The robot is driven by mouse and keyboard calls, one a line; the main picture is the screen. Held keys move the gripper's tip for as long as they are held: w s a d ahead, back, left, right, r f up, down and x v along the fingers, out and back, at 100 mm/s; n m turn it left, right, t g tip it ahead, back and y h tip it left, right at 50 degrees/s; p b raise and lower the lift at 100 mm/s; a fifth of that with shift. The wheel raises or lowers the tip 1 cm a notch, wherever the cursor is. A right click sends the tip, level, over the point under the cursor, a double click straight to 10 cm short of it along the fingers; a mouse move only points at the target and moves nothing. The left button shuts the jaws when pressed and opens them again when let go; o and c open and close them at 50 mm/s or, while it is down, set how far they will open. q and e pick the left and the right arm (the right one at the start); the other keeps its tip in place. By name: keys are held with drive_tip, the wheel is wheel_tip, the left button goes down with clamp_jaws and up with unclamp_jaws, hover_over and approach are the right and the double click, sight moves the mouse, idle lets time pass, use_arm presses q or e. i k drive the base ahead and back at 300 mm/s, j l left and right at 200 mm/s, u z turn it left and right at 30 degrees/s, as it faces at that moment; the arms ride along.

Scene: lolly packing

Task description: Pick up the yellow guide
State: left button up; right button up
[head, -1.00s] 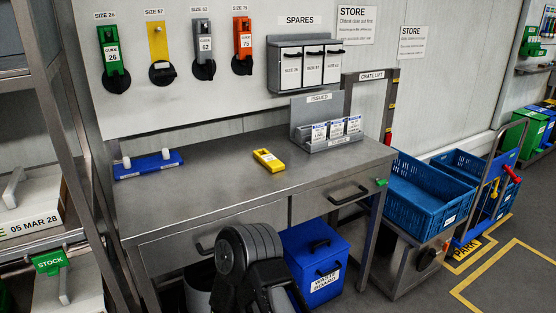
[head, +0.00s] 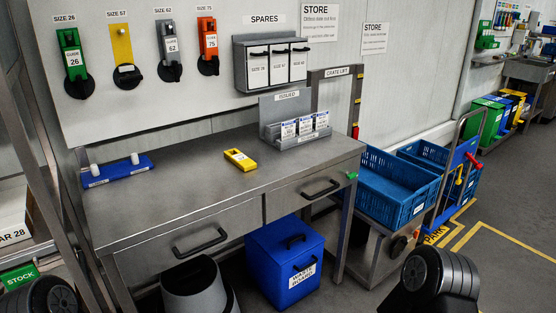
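The yellow guide (head: 240,160) lies flat on the grey metal bench (head: 175,203), near the middle of its top, with a small pale label on it. Nothing touches it. On the wall board above, a yellow plate hangs under the SIZE 57 sign (head: 122,48); green, grey and orange guides hang at the other signs. Black rounded parts of my arms show at the bottom left and bottom right corners. Neither gripper shows in the head view.
A blue rack with white pegs (head: 118,171) stands at the bench's left end. A grey ISSUED card holder (head: 296,139) stands behind and right of the guide. A blue bin (head: 283,262) is under the bench, and blue crates (head: 397,195) stand right of it.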

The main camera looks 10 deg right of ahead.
sight(242, 161)
drive_tip(key=i+l+u, duration=0.1)
drive_tip(key=l, duration=0.25)
drive_tip(key=i+l, duration=0.25)
drive_tip(key=l, duration=0.15)
drive_tip(key=i+l+u, duration=0.15)
drive_tip(key=l, duration=0.2)
drive_tip(key=i+l+u, duration=0.1)
drive_tip(key=l, duration=0.3)
drive_tip(key=i+l, duration=0.25)
drive_tip(key=l, duration=0.2)
drive_tip(key=i+l+u, duration=0.15)
drive_tip(key=l, duration=0.25)
